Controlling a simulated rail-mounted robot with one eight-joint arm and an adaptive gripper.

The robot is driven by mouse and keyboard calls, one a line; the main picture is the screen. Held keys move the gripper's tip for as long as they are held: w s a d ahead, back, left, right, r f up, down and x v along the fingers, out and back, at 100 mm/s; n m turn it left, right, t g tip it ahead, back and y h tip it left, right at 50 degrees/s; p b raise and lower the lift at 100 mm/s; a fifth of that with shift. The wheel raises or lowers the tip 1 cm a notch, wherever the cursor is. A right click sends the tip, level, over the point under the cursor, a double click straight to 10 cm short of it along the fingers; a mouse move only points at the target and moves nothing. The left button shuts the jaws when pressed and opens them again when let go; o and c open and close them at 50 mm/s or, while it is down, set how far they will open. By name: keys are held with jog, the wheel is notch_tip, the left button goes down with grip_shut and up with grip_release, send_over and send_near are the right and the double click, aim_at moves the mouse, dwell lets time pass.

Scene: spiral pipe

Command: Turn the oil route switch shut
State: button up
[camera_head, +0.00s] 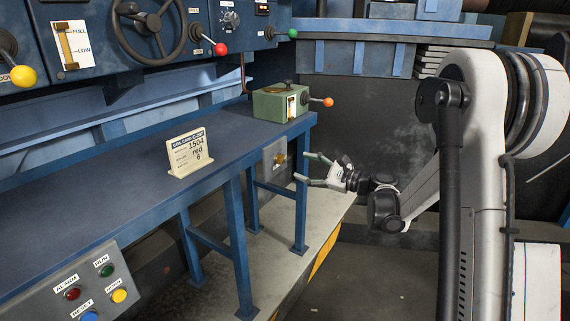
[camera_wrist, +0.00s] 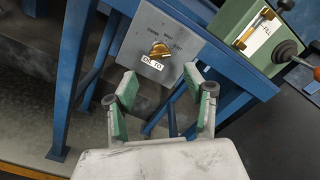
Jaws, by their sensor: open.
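The oil route switch is a brass knob (camera_head: 280,158) on a small grey plate (camera_head: 270,169) fixed under the right end of the blue bench. In the wrist view the knob (camera_wrist: 159,50) sits on the tilted plate (camera_wrist: 146,62), above a label that seems to read "OIL TO". The smaller position marks are too small to read. My gripper (camera_head: 308,168) is open and empty, to the right of the plate in the head view. In the wrist view its green-padded fingers (camera_wrist: 157,93) spread below the knob, apart from it.
A green box (camera_head: 272,106) with an orange-knobbed lever (camera_head: 328,102) stands on the bench (camera_head: 120,176) above the plate. Blue bench legs (camera_head: 301,215) stand close to my gripper. A card (camera_head: 188,153) stands on the bench. Floor room is free at the right.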

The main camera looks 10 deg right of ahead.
aim_at(280, 159)
jog(key=b+x, duration=0.1)
jog(key=x, duration=0.7)
jog(key=shift+c, duration=0.5)
jog(key=c, duration=1)
jog(key=shift+c, duration=0.2)
jog(key=shift+n, duration=4.9)
